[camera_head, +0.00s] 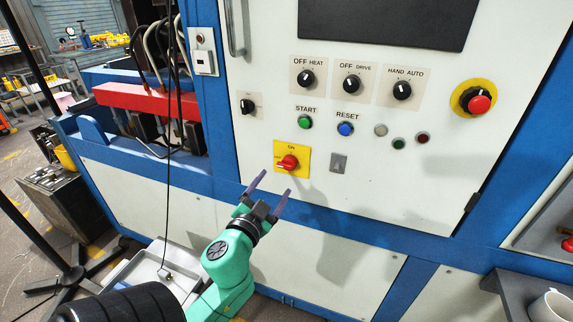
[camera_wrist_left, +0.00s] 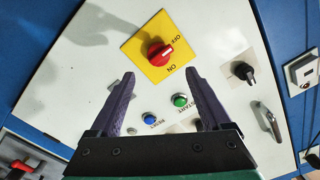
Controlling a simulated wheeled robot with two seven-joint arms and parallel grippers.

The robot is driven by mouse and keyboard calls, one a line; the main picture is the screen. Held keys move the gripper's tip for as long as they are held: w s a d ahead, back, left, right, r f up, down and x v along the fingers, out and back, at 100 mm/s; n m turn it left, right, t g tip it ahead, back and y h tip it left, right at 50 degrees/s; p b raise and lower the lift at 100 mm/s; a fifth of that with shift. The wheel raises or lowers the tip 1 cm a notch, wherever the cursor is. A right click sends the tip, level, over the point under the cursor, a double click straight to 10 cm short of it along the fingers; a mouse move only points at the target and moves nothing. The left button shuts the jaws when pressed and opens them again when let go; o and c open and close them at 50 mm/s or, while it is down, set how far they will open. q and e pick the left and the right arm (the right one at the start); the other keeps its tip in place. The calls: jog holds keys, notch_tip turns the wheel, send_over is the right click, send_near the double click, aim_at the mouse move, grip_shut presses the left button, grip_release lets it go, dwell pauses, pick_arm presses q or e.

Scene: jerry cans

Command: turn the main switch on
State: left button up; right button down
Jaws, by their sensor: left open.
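The main switch (camera_head: 289,162) is a red rotary knob on a yellow plate low on the white control panel. ON is printed above the knob in the head view; its grip lies slanted, and I cannot tell its exact setting. My left gripper (camera_head: 273,181) is open and empty, just below and left of the knob in the head view, its purple fingers pointing toward the panel. In the left wrist view the red knob (camera_wrist_left: 159,54) shows beyond and between the fingertips (camera_wrist_left: 159,75), apart from them. My right gripper is not in view.
The panel carries a green START button (camera_head: 305,122), a blue RESET button (camera_head: 345,129), black selector knobs (camera_head: 351,83) and a red emergency button (camera_head: 479,104) on yellow. A black cable (camera_head: 169,200) hangs left of my arm. A white mug (camera_head: 552,306) stands at lower right.

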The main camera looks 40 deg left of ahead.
aim_at(287, 168)
pick_arm(q)
jog(key=p+x, duration=0.1)
jog(key=x, duration=0.8)
jog(key=shift+d, duration=0.1)
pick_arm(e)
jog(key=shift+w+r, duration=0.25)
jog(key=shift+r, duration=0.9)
pick_arm(q)
jog(key=shift+s+d, duration=0.1)
grip_shut()
